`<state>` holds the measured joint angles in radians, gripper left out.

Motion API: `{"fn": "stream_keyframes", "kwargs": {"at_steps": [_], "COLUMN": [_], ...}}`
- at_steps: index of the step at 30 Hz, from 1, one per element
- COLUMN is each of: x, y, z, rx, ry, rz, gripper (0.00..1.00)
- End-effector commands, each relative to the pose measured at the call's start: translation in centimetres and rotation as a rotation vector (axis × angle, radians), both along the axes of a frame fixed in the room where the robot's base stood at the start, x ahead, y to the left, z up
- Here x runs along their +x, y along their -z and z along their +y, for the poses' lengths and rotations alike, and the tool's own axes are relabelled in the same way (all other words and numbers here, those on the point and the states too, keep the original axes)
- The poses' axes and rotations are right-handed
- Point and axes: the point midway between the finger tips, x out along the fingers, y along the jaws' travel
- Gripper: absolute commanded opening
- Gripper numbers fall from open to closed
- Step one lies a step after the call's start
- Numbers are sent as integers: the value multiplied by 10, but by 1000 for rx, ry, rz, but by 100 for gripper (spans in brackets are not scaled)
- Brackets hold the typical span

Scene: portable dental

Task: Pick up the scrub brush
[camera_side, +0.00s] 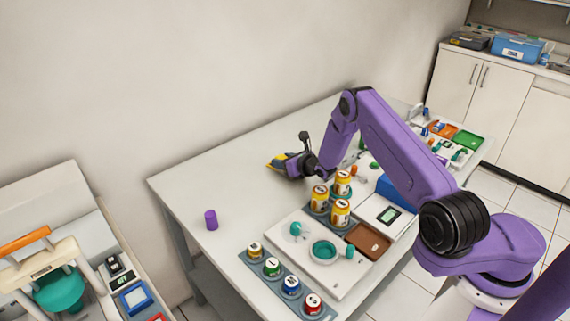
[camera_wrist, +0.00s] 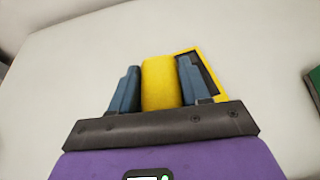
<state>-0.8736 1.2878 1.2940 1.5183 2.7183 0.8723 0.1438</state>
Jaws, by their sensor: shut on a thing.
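A yellow block, which I take for the scrub brush (camera_wrist: 160,85), stands between my two blue-grey fingers in the wrist view. My gripper (camera_wrist: 158,66) is shut on it, one finger on each side. A yellow-edged piece with a dark inside (camera_wrist: 203,68) shows behind the right finger; I cannot tell whether it is part of the brush. In the side view my gripper (camera_side: 283,164) is low over the back of the white table, with a bit of the yellow brush (camera_side: 273,164) showing at its tip. I cannot tell whether the brush touches the table.
A purple cylinder (camera_side: 211,219) stands alone at the table's left. Several yellow jars (camera_side: 320,197) stand in a holder right of my gripper. The table left of my gripper is mostly clear.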

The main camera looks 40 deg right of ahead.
Motion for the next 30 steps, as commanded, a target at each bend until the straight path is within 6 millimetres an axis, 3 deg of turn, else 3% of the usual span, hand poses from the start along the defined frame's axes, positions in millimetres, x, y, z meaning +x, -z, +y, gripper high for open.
{"fn": "stream_keyframes", "kwargs": {"at_steps": [5, 12, 17, 24, 30], "x": [0, 1, -18, -54, -92], "y": [-7, -34, -53, -96, -110], "z": [0, 0, 2, 6, 10], "rx": [0, -1, -1, -1, 1], "ry": [0, -1, 0, 1, 1], "rz": [-1, -4, -1, -2, 0], "gripper": [9, 9, 9, 9, 9]}}
